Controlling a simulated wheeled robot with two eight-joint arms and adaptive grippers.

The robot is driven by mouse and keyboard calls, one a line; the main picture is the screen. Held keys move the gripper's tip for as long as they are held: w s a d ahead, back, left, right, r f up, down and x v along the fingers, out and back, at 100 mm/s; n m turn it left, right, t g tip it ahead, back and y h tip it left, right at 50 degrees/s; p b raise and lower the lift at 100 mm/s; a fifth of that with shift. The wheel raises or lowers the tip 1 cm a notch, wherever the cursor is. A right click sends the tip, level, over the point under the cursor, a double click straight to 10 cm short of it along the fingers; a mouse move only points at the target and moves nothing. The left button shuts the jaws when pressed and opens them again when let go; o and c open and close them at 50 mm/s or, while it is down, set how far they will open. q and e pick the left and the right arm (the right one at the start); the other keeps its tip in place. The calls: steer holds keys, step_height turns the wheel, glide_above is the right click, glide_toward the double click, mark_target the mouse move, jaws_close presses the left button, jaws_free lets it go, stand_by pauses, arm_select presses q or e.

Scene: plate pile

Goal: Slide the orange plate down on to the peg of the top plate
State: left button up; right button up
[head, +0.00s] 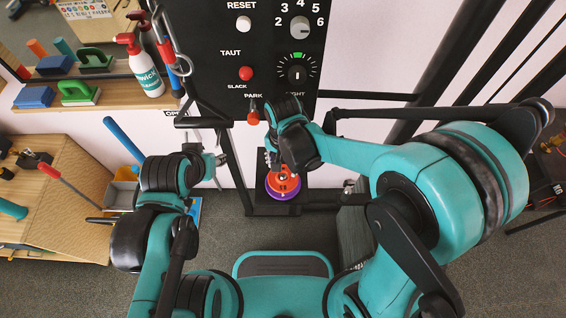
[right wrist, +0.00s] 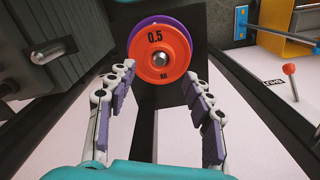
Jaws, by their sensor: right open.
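The orange plate (head: 284,179), marked 0.5 KG in the right wrist view (right wrist: 146,68), lies over a purple plate (head: 284,196). The purple rim (right wrist: 134,38) shows along the orange plate's upper left edge. A round metal peg end (right wrist: 159,58) shows in the orange plate's centre. I cannot tell how fully the plate is seated. My right gripper (right wrist: 160,80) is open and empty, its fingertips just short of the plate's lower edge and to either side. In the head view my right gripper (head: 272,160) partly covers the plates. My left gripper (head: 217,165) is left of the plates, its fingers unclear.
The plates stand on a black base (head: 258,209) below a black control panel (head: 270,60) with knobs and a PARK lever. Black posts and bars flank them. A wooden cabinet (head: 70,210) and a shelf with a spray bottle (head: 146,72) are at the left.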

mark_target(283, 177)
step_height(283, 177, down, 6)
steer(key=b, duration=0.4)
steer(key=shift+f+b, duration=0.1)
steer(key=shift+b, duration=0.2)
steer(key=shift+s+f, duration=0.1)
steer(key=shift+f, duration=0.05)
steer(key=shift+o, duration=1.1)
steer(key=shift+s, duration=0.1)
steer(key=c, duration=1.4)
